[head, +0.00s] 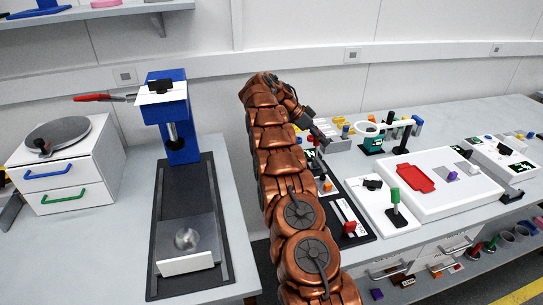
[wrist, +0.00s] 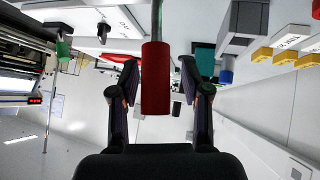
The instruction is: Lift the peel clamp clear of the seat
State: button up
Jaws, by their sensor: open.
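In the wrist view, which is upside down, an upright red cylindrical handle (wrist: 156,80) on a grey rod (wrist: 157,18) shows between my fingers. I cannot tell for certain that it belongs to the peel clamp, and no seat shows clearly. My gripper (wrist: 160,64) is open, one finger on each side of the red handle.
A green-handled lever (head: 395,208) stands on a white block right of my arm. A white panel (head: 440,204) holds a red tray (head: 415,178). A teal stand (head: 373,139) is behind.

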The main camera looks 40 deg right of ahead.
jog(key=shift+s+a, duration=0.1)
jog(key=shift+s, duration=0.05)
jog(key=shift+b+v, duration=0.5)
jog(key=shift+v, duration=0.65)
jog(key=shift+w+a+r+p, duration=0.2)
jog(key=shift+r+p, duration=0.25)
jog(key=shift+p, duration=0.15)
jog(key=shift+w+a+r+p, duration=0.2)
jog(key=shift+r+p, duration=0.25)
jog(key=shift+p, duration=0.15)
jog(key=shift+a+r+n+t+p, duration=1.25)
jog(key=shift+a+r+n, duration=2.35)
jog(key=shift+a, duration=2.55)
jog(key=s+a+n+t+y+b, duration=0.1)
jog(key=s+a+n+y+b, duration=0.2)
jog(key=s+a+n, duration=0.4)
jog(key=shift+s+a+r+n, duration=0.15)
jog(key=shift+s+a+n, duration=0.15)
jog(key=shift+s+a, duration=2.45)
